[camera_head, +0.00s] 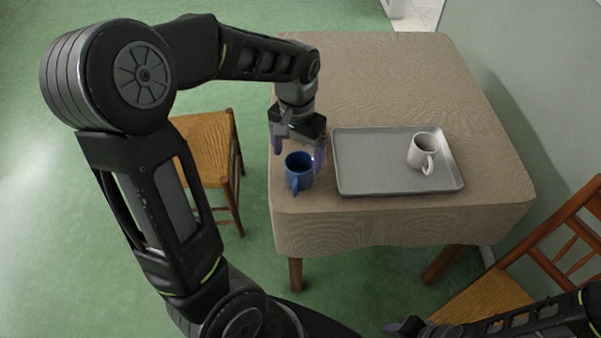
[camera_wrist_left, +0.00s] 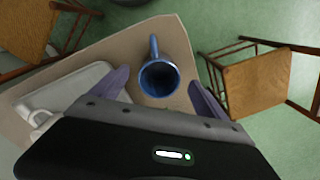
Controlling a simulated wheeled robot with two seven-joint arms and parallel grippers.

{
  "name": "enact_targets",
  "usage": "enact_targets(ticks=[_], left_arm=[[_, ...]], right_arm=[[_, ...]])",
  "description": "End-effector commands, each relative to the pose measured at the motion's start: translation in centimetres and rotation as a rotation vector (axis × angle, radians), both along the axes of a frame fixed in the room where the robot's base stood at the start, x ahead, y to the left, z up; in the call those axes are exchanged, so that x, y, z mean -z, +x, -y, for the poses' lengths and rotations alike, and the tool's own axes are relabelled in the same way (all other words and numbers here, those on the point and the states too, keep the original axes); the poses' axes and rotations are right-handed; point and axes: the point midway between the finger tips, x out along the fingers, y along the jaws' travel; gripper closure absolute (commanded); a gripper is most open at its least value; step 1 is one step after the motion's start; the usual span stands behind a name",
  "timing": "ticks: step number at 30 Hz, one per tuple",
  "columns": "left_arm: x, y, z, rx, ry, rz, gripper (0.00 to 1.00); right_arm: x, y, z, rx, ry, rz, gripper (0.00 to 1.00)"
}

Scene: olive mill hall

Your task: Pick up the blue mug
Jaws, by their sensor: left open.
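The blue mug (camera_head: 299,178) stands upright near the left edge of the cloth-covered table (camera_head: 390,75), its handle towards the front. My left gripper (camera_head: 298,153) is open above the mug, one finger to each side. In the left wrist view the mug (camera_wrist_left: 160,78) shows its open top between the spread fingers (camera_wrist_left: 158,82), nothing gripped. I cannot tell how far above the mug the fingertips are. My right gripper (camera_head: 405,326) shows only in part at the bottom right, and its jaws cannot be made out.
A grey tray (camera_head: 370,178) lies close to the right of the mug and bears a white mug (camera_head: 421,151). A wooden chair (camera_head: 205,135) stands left of the table, another (camera_head: 490,297) at the front right. The table's back half is clear.

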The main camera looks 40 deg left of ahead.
Motion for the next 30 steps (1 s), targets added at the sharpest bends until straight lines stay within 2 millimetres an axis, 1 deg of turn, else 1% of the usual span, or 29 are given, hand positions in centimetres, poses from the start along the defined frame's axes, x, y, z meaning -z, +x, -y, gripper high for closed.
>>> enact_targets(ticks=[6, 8, 17, 20, 23, 27, 30], left_arm=[[2.1, -0.1, 0.0, 0.001, 0.0, -0.005, 0.14], [2.5, -0.1, 0.0, 0.001, 0.0, -0.004, 0.14], [2.6, 0.0, 0.0, 0.0, 0.0, -0.001, 0.14], [3.2, 0.0, 0.0, 0.0, 0.0, -0.002, 0.14], [4.4, 0.0, -0.1, -0.001, 0.0, -0.005, 0.14], [6.6, 0.0, -0.1, 0.0, 0.0, -0.006, 0.14], [7.6, 0.1, -0.1, 0.0, 0.0, -0.004, 0.14]], right_arm=[[0.1, 0.1, 0.0, 0.0, 0.0, 0.001, 0.64], [0.1, 0.1, 0.0, 0.0, 0.0, 0.001, 0.64], [0.0, 0.1, 0.0, 0.0, 0.0, 0.001, 0.64], [0.0, 0.1, 0.0, 0.0, 0.0, 0.001, 0.64], [-0.2, 0.0, 0.0, 0.0, 0.0, 0.001, 0.64], [-0.3, 0.0, 0.0, 0.0, 0.0, 0.001, 0.64], [-0.3, 0.0, 0.0, 0.0, 0.0, 0.001, 0.64]])
